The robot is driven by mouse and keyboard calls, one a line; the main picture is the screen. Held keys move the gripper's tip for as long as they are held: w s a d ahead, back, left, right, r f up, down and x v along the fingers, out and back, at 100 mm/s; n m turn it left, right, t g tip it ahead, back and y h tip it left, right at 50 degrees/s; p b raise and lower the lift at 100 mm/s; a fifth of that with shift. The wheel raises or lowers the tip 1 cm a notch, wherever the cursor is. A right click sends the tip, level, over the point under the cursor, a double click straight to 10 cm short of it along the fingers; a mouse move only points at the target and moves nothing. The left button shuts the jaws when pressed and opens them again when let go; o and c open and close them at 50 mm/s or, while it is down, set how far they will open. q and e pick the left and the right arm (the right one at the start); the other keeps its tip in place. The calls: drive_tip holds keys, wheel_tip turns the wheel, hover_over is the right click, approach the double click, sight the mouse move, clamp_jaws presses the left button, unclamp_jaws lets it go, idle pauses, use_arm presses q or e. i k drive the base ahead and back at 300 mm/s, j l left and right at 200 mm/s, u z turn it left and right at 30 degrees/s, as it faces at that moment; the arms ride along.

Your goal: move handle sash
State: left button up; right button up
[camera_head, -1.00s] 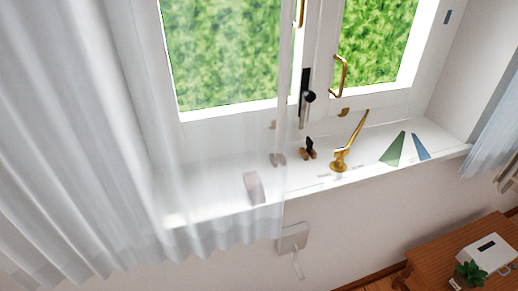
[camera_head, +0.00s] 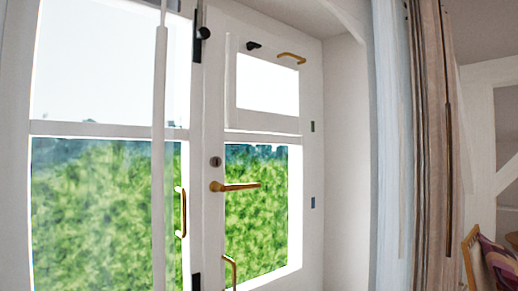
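A white-framed window fills the left and middle of the head view. Its right sash (camera_head: 213,110) shows a brass lever handle (camera_head: 238,186), lying level and pointing right, below a round keyhole plate (camera_head: 215,161). A small upper sash (camera_head: 232,85) within it has a brass pull (camera_head: 291,57) and a dark knob (camera_head: 253,45) at its top. Brass pulls stand upright on the left sash (camera_head: 182,212) and low on the right sash (camera_head: 231,272). The sashes look shut. Neither of my grippers is in view.
A dark bolt with a black knob (camera_head: 203,33) sits high at the middle. A thin white rod (camera_head: 159,130) hangs before the left sash. Pale and brown curtains (camera_head: 433,150) hang at the right. A wooden chair (camera_head: 472,255) stands at the lower right.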

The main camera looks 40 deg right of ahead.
sight(215, 137)
drive_tip(key=l, duration=0.9)
drive_tip(key=k+l, duration=0.15)
drive_tip(key=l, duration=0.2)
drive_tip(key=k+l+u, duration=0.1)
drive_tip(key=l, duration=0.2)
drive_tip(key=k, duration=0.05)
